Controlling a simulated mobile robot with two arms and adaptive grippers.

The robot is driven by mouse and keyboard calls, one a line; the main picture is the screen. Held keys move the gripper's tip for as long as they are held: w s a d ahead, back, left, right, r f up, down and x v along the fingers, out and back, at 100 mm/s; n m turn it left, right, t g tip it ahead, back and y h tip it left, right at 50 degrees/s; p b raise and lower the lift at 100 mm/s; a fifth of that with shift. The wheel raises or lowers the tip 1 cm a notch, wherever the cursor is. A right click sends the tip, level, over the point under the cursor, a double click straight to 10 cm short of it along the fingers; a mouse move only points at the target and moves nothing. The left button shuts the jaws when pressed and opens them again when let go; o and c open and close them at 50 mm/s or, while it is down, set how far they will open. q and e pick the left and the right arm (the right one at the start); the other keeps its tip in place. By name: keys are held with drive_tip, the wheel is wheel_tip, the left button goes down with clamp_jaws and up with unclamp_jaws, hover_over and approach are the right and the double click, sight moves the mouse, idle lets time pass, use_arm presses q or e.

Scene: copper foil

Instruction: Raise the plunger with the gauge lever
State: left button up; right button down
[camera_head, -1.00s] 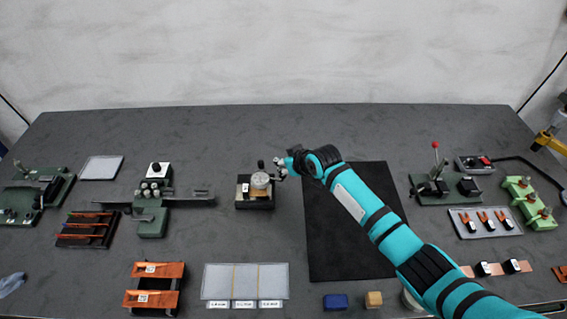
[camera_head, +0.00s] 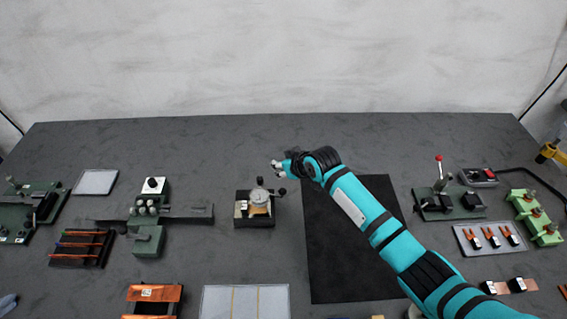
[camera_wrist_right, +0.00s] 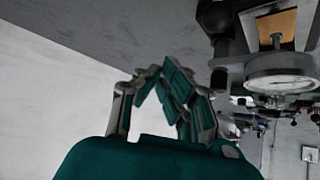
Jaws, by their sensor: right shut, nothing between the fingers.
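The thickness gauge (camera_head: 259,197) stands on a dark base left of the black mat, with a round dial and a tan block at its front. Its lever with a black knob (camera_head: 282,191) sticks out to the right of the dial. My right gripper (camera_head: 276,166) is behind and above the lever knob and looks apart from it. In the right wrist view, the fingers (camera_wrist_right: 165,84) are shut with nothing between them. The dial (camera_wrist_right: 282,84) shows there at the right, beside the fingers. The plunger cannot be made out clearly. My left gripper is not in view.
The black mat (camera_head: 350,270) lies under my right arm. A green fixture (camera_head: 149,215) stands left of the gauge. A green device with a red-knobbed lever (camera_head: 447,200) and a fork tray (camera_head: 490,238) are at the right. The table behind the gauge is clear.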

sight(285, 192)
drive_tip(key=s+r, duration=0.1)
drive_tip(key=s, duration=0.1)
drive_tip(key=s+r, duration=0.3)
drive_tip(key=r, duration=0.1)
drive_tip(key=shift+s+d+b, duration=0.4)
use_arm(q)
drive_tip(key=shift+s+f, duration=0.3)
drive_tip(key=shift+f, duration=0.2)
use_arm(e)
drive_tip(key=shift+s+r, duration=0.55)
drive_tip(key=shift+r, duration=0.15)
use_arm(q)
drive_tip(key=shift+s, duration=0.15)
